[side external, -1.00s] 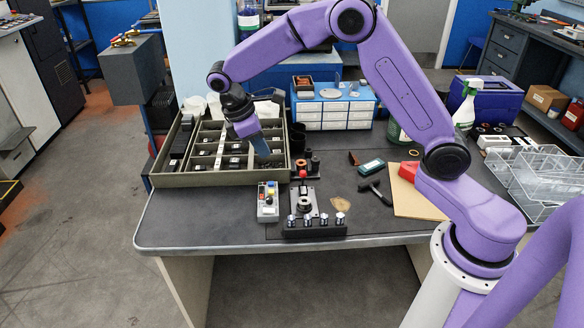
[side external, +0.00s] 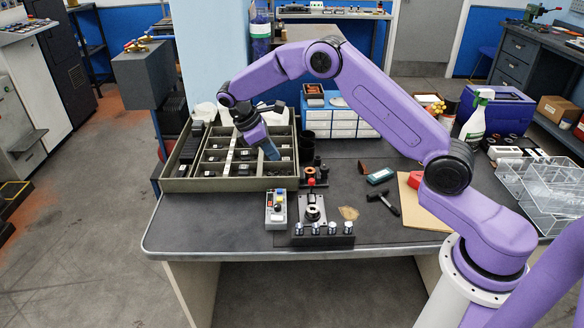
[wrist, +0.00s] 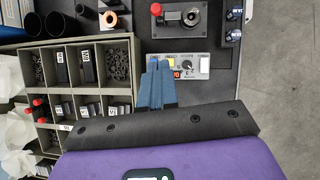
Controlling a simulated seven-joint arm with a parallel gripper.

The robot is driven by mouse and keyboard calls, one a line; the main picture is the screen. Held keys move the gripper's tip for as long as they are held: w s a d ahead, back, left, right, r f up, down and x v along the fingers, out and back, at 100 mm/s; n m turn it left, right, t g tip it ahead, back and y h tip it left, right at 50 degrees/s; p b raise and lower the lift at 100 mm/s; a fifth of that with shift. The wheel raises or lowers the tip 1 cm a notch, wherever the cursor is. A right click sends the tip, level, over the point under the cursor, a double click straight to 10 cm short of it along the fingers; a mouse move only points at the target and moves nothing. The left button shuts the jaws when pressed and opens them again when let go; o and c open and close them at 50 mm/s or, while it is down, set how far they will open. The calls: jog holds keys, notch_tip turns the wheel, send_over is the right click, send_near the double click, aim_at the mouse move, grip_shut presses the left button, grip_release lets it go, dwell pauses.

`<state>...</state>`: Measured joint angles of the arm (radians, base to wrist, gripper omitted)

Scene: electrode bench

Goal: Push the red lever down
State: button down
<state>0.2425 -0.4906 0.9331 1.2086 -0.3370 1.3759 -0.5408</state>
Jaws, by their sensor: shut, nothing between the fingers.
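The red-tipped lever (wrist: 155,9) shows in the wrist view at the left side of a small fixture (wrist: 190,18) with a black ring. In the side view a small red spot that may be its tip (side external: 311,182) shows behind the same fixture (side external: 313,209). My gripper (side external: 272,154) is over the front right part of the compartment tray, left of and behind the fixture. In the wrist view its blue fingers (wrist: 160,63) are together and empty, and overlap the edge of the control box (wrist: 185,66). They are apart from the lever.
The compartment tray (side external: 225,185) lies to the left. The control box (side external: 276,210) stands beside the fixture, with a row of silver knobs (side external: 332,229) in front. A black stand with an orange ring (wrist: 108,18) is near the lever. A hammer (side external: 384,201) lies to the right.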

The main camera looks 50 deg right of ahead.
jog(key=s+d+r+x, duration=0.1)
jog(key=d+x, duration=0.1)
jog(key=x, duration=1)
jog(key=shift+s, duration=0.35)
jog(key=shift+d, duration=0.15)
jog(key=shift+s+d+t+y, duration=0.15)
jog(key=shift+s+t+y, duration=0.05)
jog(key=shift+t+y, duration=0.1)
